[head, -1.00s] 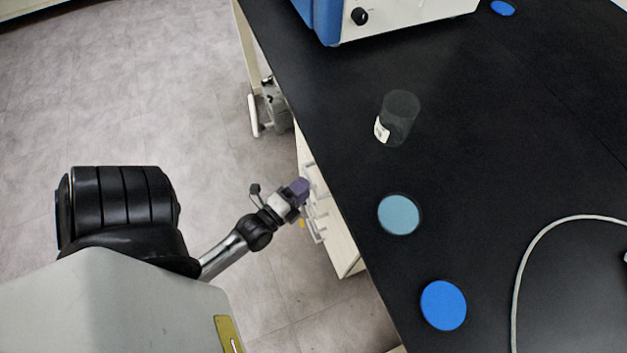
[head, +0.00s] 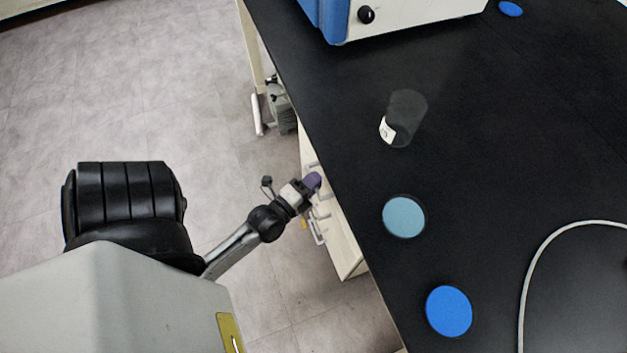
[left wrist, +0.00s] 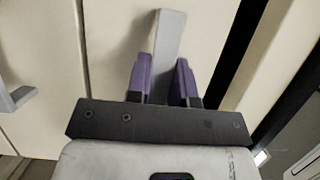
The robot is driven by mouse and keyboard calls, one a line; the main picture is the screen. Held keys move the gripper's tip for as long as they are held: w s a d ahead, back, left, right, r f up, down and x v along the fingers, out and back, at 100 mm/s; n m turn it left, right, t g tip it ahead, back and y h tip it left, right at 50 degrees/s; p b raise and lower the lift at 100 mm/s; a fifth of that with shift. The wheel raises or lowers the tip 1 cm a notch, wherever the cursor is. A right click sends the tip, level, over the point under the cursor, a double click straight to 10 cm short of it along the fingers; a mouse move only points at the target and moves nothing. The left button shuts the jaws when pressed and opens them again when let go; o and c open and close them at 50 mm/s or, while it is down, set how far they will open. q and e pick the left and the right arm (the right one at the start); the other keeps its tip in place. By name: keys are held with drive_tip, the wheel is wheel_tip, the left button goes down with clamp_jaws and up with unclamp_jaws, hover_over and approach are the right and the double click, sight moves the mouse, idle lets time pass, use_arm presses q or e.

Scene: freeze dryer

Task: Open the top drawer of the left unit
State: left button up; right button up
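The cream drawer unit (head: 347,250) stands under the black bench, with several grey handles on its front. My left gripper (head: 314,181) is at the upper part of that front, by the bench edge. In the left wrist view, its purple fingers (left wrist: 162,80) are apart, one on each side of a grey bar handle (left wrist: 169,40) on a cream drawer front (left wrist: 115,45). The drawer front looks closed. The fingertips' contact with the handle cannot be told. My right gripper is not in view.
The black bench top (head: 480,180) overhangs close beside my left gripper. On it are a clear beaker (head: 405,115), a pale blue disc (head: 404,216), a blue disc (head: 449,311) and a blue-and-white machine (head: 420,14). The floor (head: 150,90) to the left is free.

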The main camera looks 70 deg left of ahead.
use_arm(q)
clamp_jaws()
